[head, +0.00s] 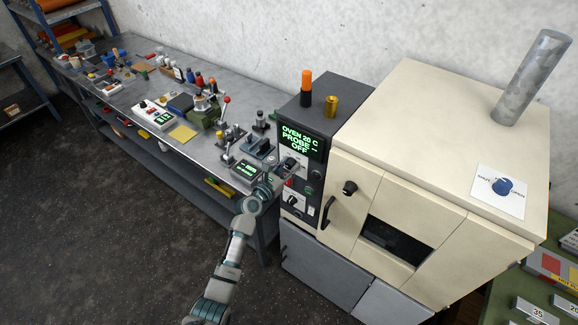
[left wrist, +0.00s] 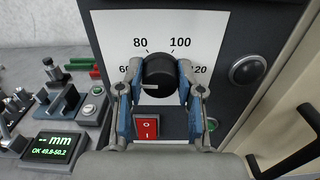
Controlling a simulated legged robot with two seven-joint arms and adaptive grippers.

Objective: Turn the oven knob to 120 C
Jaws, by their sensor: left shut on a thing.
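The black oven knob (left wrist: 160,72) sits on a white dial plate (left wrist: 111,33) marked 60, 80, 100 and 120 in the left wrist view. A short white line shows at the knob's lower left. My left gripper (left wrist: 160,66) is shut on the knob, with one blue-padded finger on each side. In the head view my left gripper (head: 276,180) reaches the front of the dark control panel (head: 331,98), covering part of it. The oven display (head: 302,138) reads OVEN 20 C, PROBE -- and OFF. My right gripper is not in view.
A red rocker switch (left wrist: 146,127) is just below the knob, close to the fingers. The cream oven (head: 430,110) with a black door handle (head: 328,212) stands to the right. A long workbench (head: 150,62) full of tools and gauges runs left.

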